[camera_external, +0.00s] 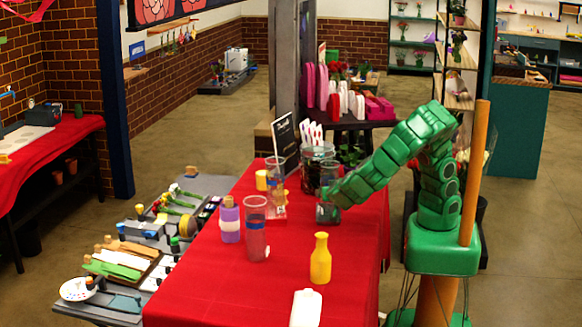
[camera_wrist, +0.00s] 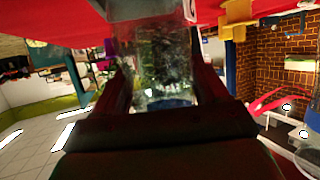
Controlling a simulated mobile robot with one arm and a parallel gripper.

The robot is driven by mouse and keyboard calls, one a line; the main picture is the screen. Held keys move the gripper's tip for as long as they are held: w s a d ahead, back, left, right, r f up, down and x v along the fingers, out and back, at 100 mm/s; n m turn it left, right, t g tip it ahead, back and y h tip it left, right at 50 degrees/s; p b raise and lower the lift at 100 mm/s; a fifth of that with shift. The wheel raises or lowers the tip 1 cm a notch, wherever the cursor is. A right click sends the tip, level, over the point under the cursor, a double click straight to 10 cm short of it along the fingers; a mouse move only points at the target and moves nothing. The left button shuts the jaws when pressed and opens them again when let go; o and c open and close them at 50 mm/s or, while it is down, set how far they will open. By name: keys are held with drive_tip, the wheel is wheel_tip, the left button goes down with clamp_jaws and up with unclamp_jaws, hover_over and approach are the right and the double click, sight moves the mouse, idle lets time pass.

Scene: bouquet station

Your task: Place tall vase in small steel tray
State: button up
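A tall clear glass vase (camera_external: 328,172) stands upright at the right side of the red table. My gripper (camera_external: 330,200) is at this vase, reaching in low from the right. In the wrist view, which is upside down, the clear glass (camera_wrist: 165,55) lies between the two fingers of my gripper (camera_wrist: 160,75). The fingers run along both sides of it; whether they press on it is unclear. A grey surface (camera_wrist: 140,9) shows beyond the glass; I cannot tell if it is the small steel tray. I cannot clearly pick out that tray in the external view.
Other clear vases stand close by, one at the back (camera_external: 277,180) and one in front (camera_external: 255,228). A purple-banded bottle (camera_external: 229,222), a yellow bottle (camera_external: 320,260) and a white item (camera_external: 305,308) are also on the red table (camera_external: 225,285). Its front middle is largely free.

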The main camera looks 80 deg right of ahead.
drive_tip(key=o, duration=0.3)
drive_tip(key=v, duration=1.2)
drive_tip(key=shift+r, duration=0.15)
drive_tip(key=shift+w, duration=0.1)
